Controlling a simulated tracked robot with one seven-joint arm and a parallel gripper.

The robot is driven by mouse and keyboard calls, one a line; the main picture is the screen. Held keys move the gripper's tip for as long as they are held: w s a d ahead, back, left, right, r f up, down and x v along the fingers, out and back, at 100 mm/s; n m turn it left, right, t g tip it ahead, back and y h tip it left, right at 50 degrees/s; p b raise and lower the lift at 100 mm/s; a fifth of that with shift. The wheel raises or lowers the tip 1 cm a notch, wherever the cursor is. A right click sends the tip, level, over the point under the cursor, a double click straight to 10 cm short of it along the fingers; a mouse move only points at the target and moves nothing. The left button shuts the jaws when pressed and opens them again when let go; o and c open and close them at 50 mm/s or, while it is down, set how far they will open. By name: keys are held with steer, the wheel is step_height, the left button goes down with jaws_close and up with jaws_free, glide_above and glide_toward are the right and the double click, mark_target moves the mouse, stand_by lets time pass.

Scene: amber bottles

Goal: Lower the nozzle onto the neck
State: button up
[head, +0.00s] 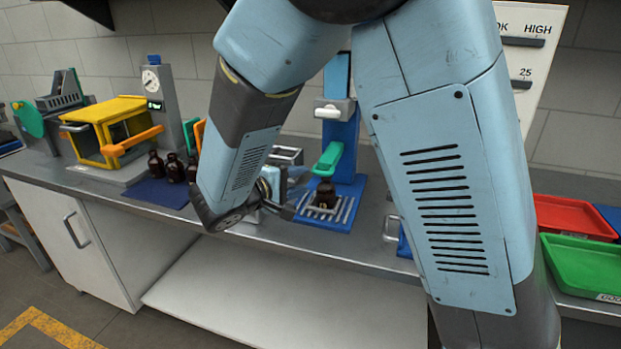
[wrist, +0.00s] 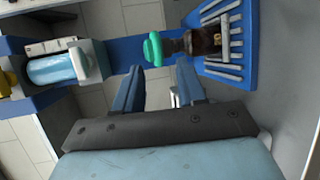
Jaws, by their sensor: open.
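A brown bottle (head: 325,194) stands on the slatted blue base (head: 343,222) of a blue filling stand. The green nozzle arm (head: 329,157) is just above its neck. In the wrist view, turned sideways, the bottle (wrist: 205,41) and the green nozzle part (wrist: 153,49) are close in line; I cannot tell if they touch. A pale handle (head: 333,109) on a grey block is higher on the stand; it also shows in the wrist view (wrist: 58,68). My gripper (wrist: 158,80) is open and empty, beside the stand. In the head view my arm partly hides it.
Several brown bottles (head: 174,168) stand on a dark blue mat (head: 158,194) to the left, near a yellow box machine (head: 104,125) and a grey gauge post (head: 162,95). Red (head: 574,216) and green (head: 585,265) trays lie at right. My arm covers much of the middle.

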steer(key=v, duration=0.7)
steer(key=shift+f, duration=0.1)
steer(key=s+d+r+m+g+y, duration=0.2)
steer(key=d+m+g, duration=0.15)
steer(key=d, duration=0.75)
steer(key=s+d+r+m+g+y, duration=0.15)
steer(key=d+g, duration=0.35)
steer(key=d, duration=0.5)
steer(key=s+d+r+m+t+y, duration=0.2)
steer(key=s+d+r+m+y, duration=0.3)
steer(key=s, duration=0.6)
steer(key=d+r+y, duration=0.1)
steer(key=d+y, duration=0.1)
steer(key=d, duration=0.1)
steer(key=shift+s+d+t, duration=0.2)
steer(key=shift+t, duration=0.15)
steer(key=shift+o, duration=0.4)
